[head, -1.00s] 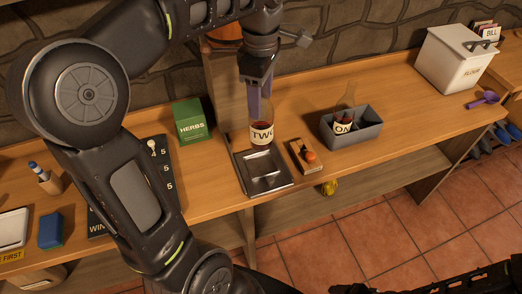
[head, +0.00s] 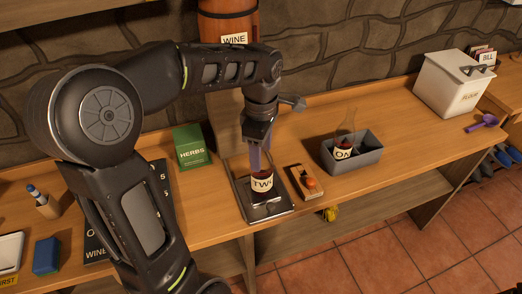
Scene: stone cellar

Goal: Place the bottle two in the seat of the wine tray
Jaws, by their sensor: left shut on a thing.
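Bottle two (head: 262,183), dark with a cream label reading TWO, is upright in the head view. My left gripper (head: 260,150) comes down from above and is shut on its upper part, hiding much of the neck. The bottle is over a flat metal-topped plate (head: 245,204) on the bench; I cannot tell whether it touches it. The wine tray (head: 370,157) is a grey open box to the right. Bottle one (head: 344,144) stands in its left part, and its right part looks empty. My right gripper is not in view.
A small wooden block with an orange-red knob (head: 309,183) lies between the plate and the wine tray. A green herbs box (head: 191,147) stands left of the bottle. A flour bin (head: 453,84) and purple scoop (head: 483,122) are far right.

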